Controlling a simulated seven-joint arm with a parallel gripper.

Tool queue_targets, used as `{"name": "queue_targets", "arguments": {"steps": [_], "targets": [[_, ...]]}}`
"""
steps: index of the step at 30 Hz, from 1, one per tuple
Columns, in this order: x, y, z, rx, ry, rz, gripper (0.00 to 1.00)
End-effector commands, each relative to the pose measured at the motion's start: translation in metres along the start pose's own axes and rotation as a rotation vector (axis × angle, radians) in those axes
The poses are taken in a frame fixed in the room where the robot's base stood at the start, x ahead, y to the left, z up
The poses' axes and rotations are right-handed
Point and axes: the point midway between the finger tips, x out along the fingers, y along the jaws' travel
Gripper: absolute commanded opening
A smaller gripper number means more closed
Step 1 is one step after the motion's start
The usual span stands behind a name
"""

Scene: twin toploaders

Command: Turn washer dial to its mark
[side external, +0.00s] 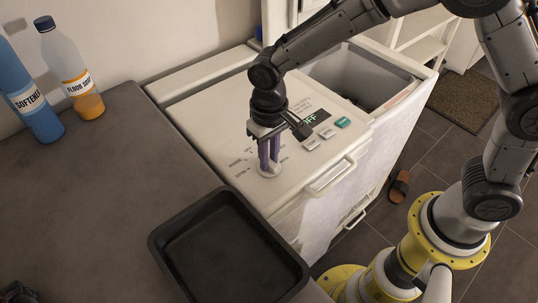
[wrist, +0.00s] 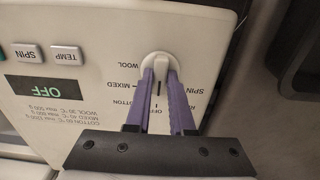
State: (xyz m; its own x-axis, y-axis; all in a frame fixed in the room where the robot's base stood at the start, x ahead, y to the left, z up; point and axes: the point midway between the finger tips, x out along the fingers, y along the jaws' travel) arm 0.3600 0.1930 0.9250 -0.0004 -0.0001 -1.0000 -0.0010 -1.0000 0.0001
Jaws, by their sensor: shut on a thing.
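The washer (side external: 218,110) is a white top-loader with a control panel on its top. Its white round dial (wrist: 157,60) sits among printed words such as WOOL, MIXED, COTTON, OFF and SPIN. In the side external view the dial (side external: 269,173) is mostly covered by my fingers. My gripper (wrist: 160,80) points down with its purple fingers on either side of the dial's raised grip and is shut on it. Fingers and grip hide part of the dial, and I cannot tell which label it points at. The display (wrist: 40,87) reads OFF.
TEMP (wrist: 66,56) and SPIN (wrist: 28,53) buttons lie beside the display. An open tub (side external: 345,75) is behind right. A black tray (side external: 165,244) stands on the grey counter (side external: 90,190) close to the washer. Softener (side external: 30,98) and floor soap (side external: 75,75) bottles stand far left.

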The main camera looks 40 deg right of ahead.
Motion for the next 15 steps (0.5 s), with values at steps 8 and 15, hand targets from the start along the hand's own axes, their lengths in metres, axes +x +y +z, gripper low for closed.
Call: {"name": "queue_targets", "arguments": {"steps": [8,15], "targets": [[-0.0005,-0.0002,-0.0006,-0.001,0.002,-0.001,0.23],[-0.0004,-0.0001,-0.0004,-0.001,0.001,-0.001,0.51]]}}
